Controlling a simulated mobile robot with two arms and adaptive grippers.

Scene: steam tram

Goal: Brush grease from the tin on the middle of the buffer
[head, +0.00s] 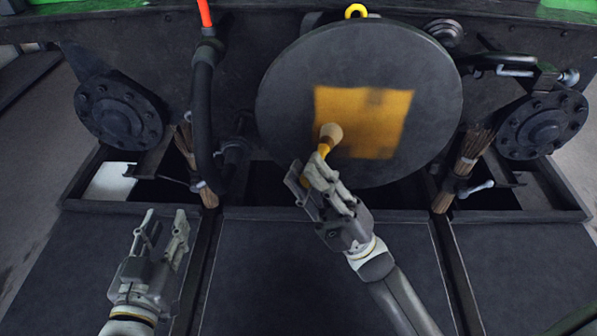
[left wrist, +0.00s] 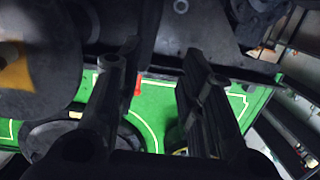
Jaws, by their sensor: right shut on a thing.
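The buffer (head: 290,75) is a large round dark disc in the middle of the head view. A squarish patch of yellow grease (head: 365,115) covers its middle and lower part. My right gripper (head: 308,172) is shut on the brush (head: 331,131), which has a yellow handle and a pale tan head. The brush head overlaps the patch's lower left part; whether it touches the buffer I cannot tell. My left gripper (head: 165,228) is open and empty at the lower left. The left wrist view shows part of the buffer (left wrist: 35,35) at its left edge. I see no tin.
A black hose (head: 203,110) with a red-orange end hangs left of the buffer. Bolted round flanges (head: 118,117) (head: 545,127) flank it. Bundles of twigs (head: 466,160) stand low on both sides. A white sheet (head: 110,182) lies at left. Flat dark panels (head: 320,275) lie in front.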

